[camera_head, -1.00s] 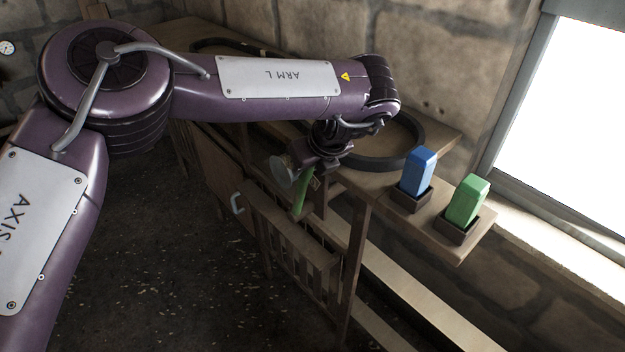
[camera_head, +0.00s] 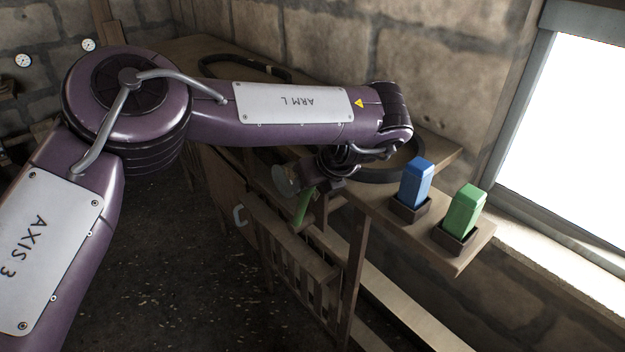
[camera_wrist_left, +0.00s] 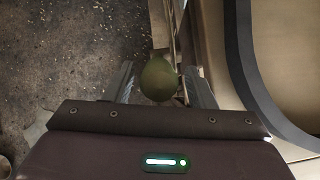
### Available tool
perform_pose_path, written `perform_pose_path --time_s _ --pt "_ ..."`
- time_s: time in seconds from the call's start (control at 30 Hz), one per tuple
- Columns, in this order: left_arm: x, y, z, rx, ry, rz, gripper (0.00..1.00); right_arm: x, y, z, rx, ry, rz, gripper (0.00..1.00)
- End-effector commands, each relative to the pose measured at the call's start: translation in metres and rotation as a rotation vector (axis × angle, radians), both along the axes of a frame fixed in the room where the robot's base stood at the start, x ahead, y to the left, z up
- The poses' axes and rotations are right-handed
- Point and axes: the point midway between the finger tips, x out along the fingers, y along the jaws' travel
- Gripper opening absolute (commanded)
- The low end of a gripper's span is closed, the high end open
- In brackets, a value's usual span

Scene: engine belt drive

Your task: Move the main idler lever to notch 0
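A green lever handle (camera_head: 303,206) stands at the front edge of the wooden bench, above a slatted wooden frame. In the left wrist view its rounded olive-green knob (camera_wrist_left: 160,78) is between the fingers of my left gripper (camera_wrist_left: 162,86). The fingers are apart, with a visible gap on each side of the knob. In the head view the left gripper (camera_head: 314,188) is at the top of the handle, and my wrist partly hides it. The notches and any notch numbers cannot be made out. My right gripper is in neither view.
A blue block (camera_head: 417,182) and a green block (camera_head: 464,211) stand in dark holders on the shelf at the right. A dark belt ring (camera_head: 385,174) lies on the bench behind my wrist. Open floor lies in front.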

Motion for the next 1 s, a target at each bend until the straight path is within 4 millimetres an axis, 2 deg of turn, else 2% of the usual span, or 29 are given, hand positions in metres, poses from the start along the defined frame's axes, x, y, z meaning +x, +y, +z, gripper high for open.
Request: perform_pose_path --time_s 0.27,0.5,0.7,1.0 --pt "-0.003 -0.004 0.009 -0.001 -0.004 0.0 0.5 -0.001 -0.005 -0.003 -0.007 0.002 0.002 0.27" --pt "-0.023 -0.02 0.043 0.003 -0.006 -0.002 0.5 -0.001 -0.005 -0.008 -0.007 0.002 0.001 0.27" --pt "-0.033 -0.029 0.06 0.001 -0.004 -0.001 0.5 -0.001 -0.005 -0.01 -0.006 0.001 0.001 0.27" --pt "-0.036 -0.03 0.063 0.0 0.0 0.0 0.5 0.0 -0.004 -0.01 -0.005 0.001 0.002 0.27"
